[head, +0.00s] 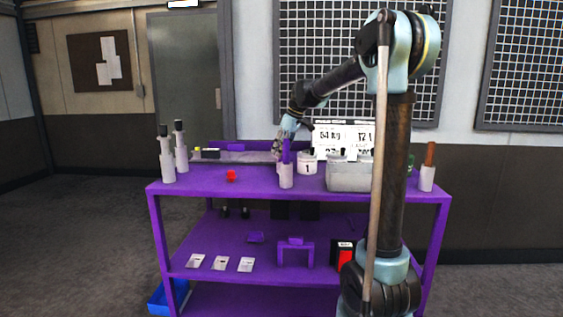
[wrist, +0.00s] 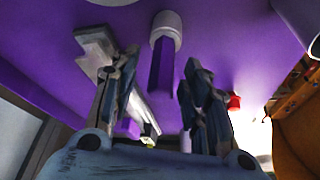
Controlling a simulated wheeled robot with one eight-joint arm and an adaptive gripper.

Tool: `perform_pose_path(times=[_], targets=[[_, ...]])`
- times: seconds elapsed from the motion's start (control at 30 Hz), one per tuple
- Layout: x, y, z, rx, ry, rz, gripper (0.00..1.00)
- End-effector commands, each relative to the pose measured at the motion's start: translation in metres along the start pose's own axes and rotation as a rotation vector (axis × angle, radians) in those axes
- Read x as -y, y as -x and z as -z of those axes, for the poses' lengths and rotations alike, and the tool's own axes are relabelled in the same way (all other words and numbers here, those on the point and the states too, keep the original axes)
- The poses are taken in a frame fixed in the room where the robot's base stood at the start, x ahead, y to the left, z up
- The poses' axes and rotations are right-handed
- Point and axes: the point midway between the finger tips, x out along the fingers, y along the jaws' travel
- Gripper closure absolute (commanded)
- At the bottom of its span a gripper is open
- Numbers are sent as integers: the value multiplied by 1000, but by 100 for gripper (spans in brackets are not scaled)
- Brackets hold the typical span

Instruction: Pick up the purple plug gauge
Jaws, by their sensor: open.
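The purple plug gauge (head: 286,172) stands upright on the purple cart's top shelf, a pale cylinder below and a purple bar above. In the wrist view its purple bar (wrist: 161,68) points towards my gripper, and its pale round part lies beyond. My gripper (head: 281,147) is at the bar's upper end in the head view, partly hidden behind it. In the wrist view my gripper (wrist: 160,66) is open, one finger on each side of the bar, with gaps visible. Whether the bar is at full depth between the fingers I cannot tell.
A white pot marked 1 (head: 308,165) and a grey box (head: 348,177) stand to the right. A small red piece (head: 231,176) lies to the left, with two black-topped gauges (head: 167,160) farther left. A grey bar (wrist: 97,45) lies nearby in the wrist view.

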Motion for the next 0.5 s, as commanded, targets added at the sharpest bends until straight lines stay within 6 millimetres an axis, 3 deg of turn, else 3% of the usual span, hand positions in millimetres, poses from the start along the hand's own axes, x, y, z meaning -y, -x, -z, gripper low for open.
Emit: perform_pose_path(times=[0.23,0.43,0.5], targets=[[0,-2,0,0,0,0,57],[0,-2,-1,0,0,0,100],[-1,-1,-1,0,-1,-1,100]])
